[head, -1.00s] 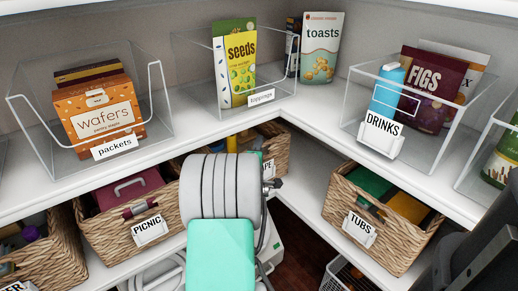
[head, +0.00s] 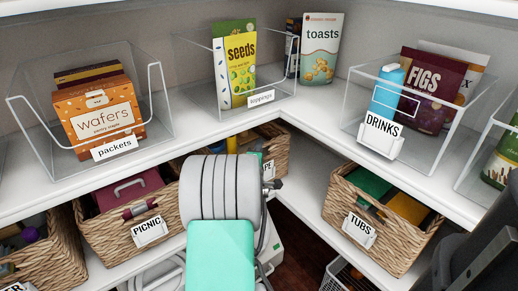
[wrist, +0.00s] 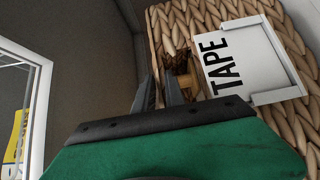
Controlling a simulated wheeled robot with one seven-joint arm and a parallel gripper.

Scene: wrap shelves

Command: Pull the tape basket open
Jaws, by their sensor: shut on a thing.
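The tape basket (head: 275,150) is woven and tan. In the head view it stands in the shelf corner, below the toppings bin, partly hidden behind my arm. Its front fills the upper right of the wrist view (wrist: 284,28), with a white TAPE label (wrist: 236,62) in a holder. A small brownish handle (wrist: 184,79) shows on the front beside the label. My gripper (wrist: 166,82) is at this handle, its dark fingers shut on it; the exact contact is partly hidden. The gripper is hidden behind my arm in the head view.
The picnic basket (head: 110,235) is left of my arm, and the tubs basket (head: 372,238) is to the right on the same lower shelf. Clear bins of packets, toppings and drinks stand on the shelf (head: 300,115) above. Dark floor shows between the lower shelves.

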